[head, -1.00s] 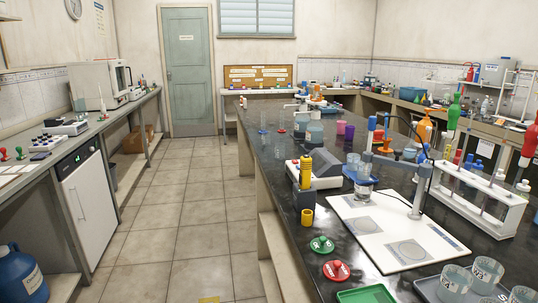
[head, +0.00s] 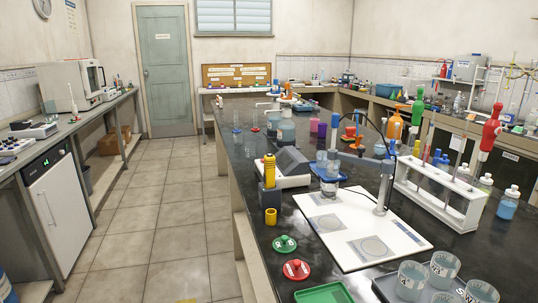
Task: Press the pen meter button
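A yellow pen-shaped meter (head: 269,168) stands upright in a dark blue-grey holder (head: 270,199) near the left edge of the black bench. Its button is too small to make out. A short yellow cup-like piece (head: 270,216) sits at the front of the holder. My gripper is not in view.
Behind the pen is a grey-and-white bench instrument (head: 291,168). To its right are a white board (head: 362,229) with an electrode stand and a beaker (head: 330,186). Green (head: 285,243) and red (head: 296,269) knobbed discs lie in front. The floor aisle (head: 165,225) left of the bench is clear.

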